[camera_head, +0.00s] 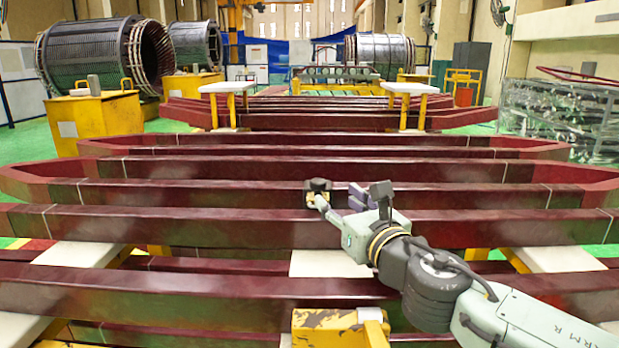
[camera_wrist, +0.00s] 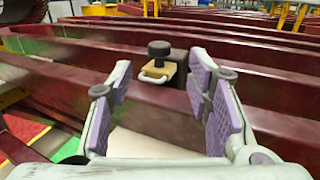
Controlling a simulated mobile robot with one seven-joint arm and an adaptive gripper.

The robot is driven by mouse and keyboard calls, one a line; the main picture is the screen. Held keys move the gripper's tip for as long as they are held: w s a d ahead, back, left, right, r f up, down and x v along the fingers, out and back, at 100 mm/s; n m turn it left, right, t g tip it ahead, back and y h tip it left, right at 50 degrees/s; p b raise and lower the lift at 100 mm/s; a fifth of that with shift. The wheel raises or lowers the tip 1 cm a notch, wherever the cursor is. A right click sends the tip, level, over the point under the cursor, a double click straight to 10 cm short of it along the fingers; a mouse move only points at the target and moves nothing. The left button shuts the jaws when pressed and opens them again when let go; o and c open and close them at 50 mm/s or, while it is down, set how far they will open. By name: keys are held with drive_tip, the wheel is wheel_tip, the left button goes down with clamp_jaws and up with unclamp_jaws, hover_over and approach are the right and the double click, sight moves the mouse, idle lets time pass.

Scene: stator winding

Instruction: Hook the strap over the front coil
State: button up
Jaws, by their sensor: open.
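Long dark-red coils (camera_head: 160,228) lie across the picture in rows, the nearest bar (camera_head: 150,300) low in the head view. A small tan block with a black round knob and a pale loop (camera_wrist: 157,74) sits at a coil bar (camera_wrist: 160,108) in the wrist view. It also shows as a small dark-and-yellow thing (camera_head: 318,188) in the head view. I cannot tell whether this is the strap or part of it. My gripper (camera_head: 342,204) is open, its purple-padded fingers (camera_wrist: 162,70) spread to either side of the block in the wrist view. Nothing is visibly held.
White-topped supports (camera_head: 80,254) stand under the coils. A worn yellow block (camera_head: 325,326) stands at the bottom centre. A yellow box (camera_head: 108,118) and a wound drum (camera_head: 90,58) are at the left. Gaps run between the coil bars, and green floor shows at both sides.

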sight(321, 184)
drive_tip(key=p+x, duration=0.2)
drive_tip(key=x, duration=0.7)
drive_tip(key=shift+w+a+r+p, duration=0.1)
drive_tip(key=shift+p, duration=0.25)
drive_tip(key=shift+w+a, duration=0.2)
drive_tip(key=shift+w, duration=0.35)
drive_tip(key=shift+c, duration=0.5)
clamp_jaws()
